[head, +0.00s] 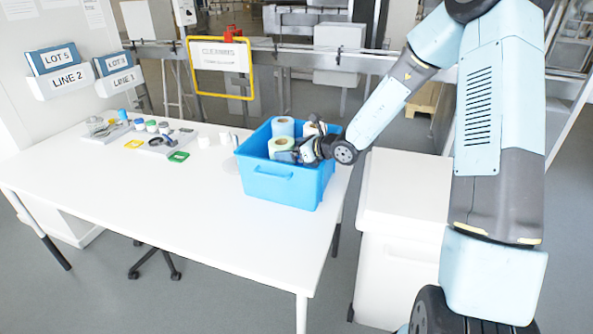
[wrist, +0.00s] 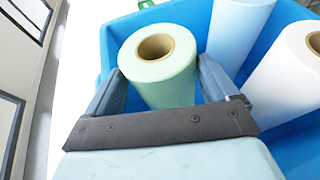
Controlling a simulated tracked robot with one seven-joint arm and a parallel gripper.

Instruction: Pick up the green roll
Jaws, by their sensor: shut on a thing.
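The green roll (wrist: 165,75) is pale green with a brown cardboard core, and it stands upright in the blue crate (head: 285,185). In the head view the green roll (head: 280,144) shows at the front of the crate, partly hidden by my gripper. My gripper (head: 290,155) reaches into the crate from the right. In the wrist view my gripper (wrist: 160,92) has one finger on each side of the green roll, shut on it. The roll's lower part is hidden by the gripper, and I cannot tell whether it is lifted off the crate floor.
A light blue roll (wrist: 238,35) and a white roll (wrist: 290,75) stand in the crate close beside the green one. The crate sits at the right end of the white table (head: 160,215). Small parts and trays (head: 165,143) lie further left. The table's front is clear.

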